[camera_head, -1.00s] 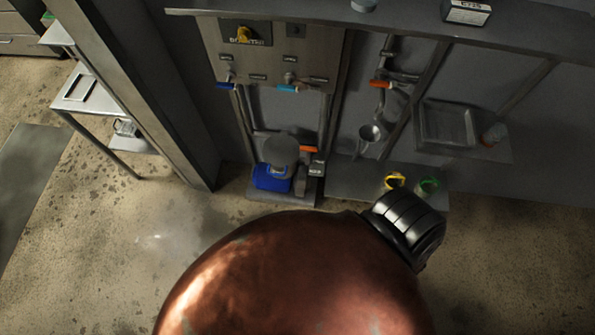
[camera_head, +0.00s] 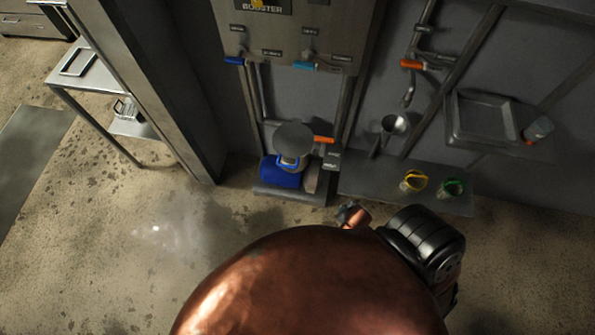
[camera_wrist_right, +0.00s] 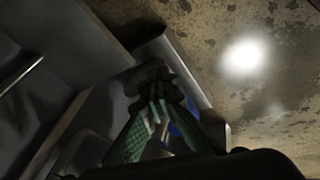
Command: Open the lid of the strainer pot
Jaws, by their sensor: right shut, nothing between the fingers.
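What appears to be the strainer pot stands low against the wall in the head view. It has a round grey disc-like lid (camera_head: 293,138) above a blue body (camera_head: 281,173). I cannot tell whether the lid is seated or raised. My right gripper shows in the right wrist view (camera_wrist_right: 157,92) with green textured fingers, shut and empty. A patch of blue (camera_wrist_right: 186,124) lies behind the fingers, partly hidden; I cannot tell whether they touch it. My left gripper is not in view.
A wall panel (camera_head: 300,55) with blue and cyan-handled valves is above the pot. To its right are an orange-handled pipe (camera_head: 411,64), a funnel (camera_head: 395,124), a grey tray (camera_head: 484,118) and a low shelf (camera_head: 380,184). Open floor (camera_head: 165,240) lies left.

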